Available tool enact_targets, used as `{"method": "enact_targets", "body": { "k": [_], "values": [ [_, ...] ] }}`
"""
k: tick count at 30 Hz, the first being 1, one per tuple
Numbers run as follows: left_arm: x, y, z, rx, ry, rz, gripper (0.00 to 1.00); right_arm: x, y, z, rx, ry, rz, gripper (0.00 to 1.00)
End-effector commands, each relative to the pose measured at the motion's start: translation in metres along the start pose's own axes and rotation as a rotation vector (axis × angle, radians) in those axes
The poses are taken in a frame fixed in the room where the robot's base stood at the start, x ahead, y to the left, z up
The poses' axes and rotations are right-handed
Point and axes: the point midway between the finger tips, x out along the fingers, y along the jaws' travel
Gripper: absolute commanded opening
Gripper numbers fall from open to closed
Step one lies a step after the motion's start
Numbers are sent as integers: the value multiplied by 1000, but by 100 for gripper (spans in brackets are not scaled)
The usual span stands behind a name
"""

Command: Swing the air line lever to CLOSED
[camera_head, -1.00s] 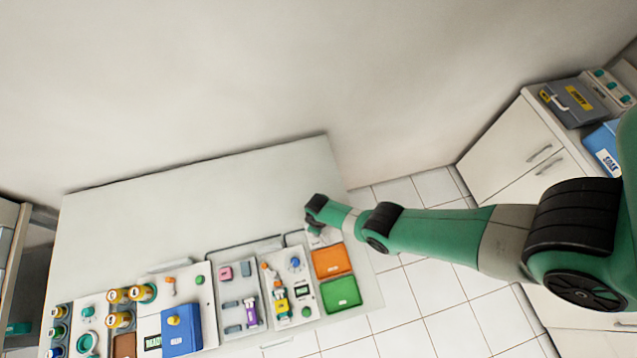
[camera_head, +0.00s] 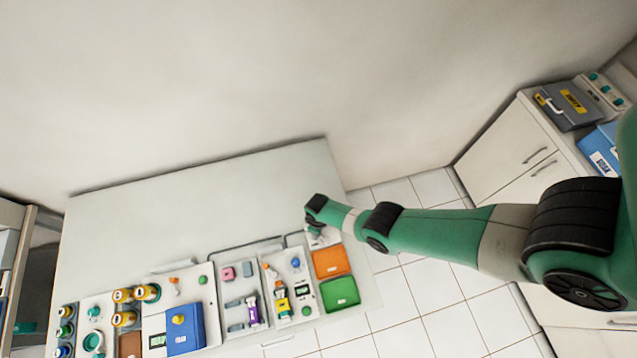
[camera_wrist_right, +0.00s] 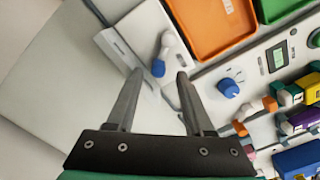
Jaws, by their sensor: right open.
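In the right wrist view a white lever (camera_wrist_right: 169,44) with a blue end (camera_wrist_right: 158,68) sits on a small white plate (camera_wrist_right: 142,30), which I take for the air line valve. No label on it is legible. My right gripper (camera_wrist_right: 160,73) is open and empty, its fingertips on either side of the blue end; I cannot tell whether either touches it. In the head view my right gripper (camera_head: 315,231) is over the right end of the counter, and its wrist hides most of the lever. My left gripper is not in view.
Beside the lever are an orange tray (camera_head: 331,263), a green tray (camera_head: 340,292) and a panel with a blue knob (camera_wrist_right: 228,88). A grey pipe (camera_head: 235,244) runs behind the panels. The back of the counter (camera_head: 200,215) is clear.

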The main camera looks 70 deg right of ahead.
Motion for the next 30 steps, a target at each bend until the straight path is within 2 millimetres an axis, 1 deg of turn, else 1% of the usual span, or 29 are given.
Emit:
{"method": "enact_targets", "body": {
  "k": [1,3,6,9,28,29,30],
  "values": [
    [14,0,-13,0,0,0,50,-20,0,-2,-1,4,1,55],
    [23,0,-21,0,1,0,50,-32,0,-2,-1,4,0,55],
    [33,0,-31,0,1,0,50,-45,0,-1,-1,2,-1,55],
    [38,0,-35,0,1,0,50,-52,-1,-1,-2,1,-2,55],
    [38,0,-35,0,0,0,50,-51,-2,-1,-3,0,-2,55],
    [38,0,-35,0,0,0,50,-51,-3,-1,-8,0,-2,55],
    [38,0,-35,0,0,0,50,-54,-6,-6,-18,6,-1,55]
  ]
}}
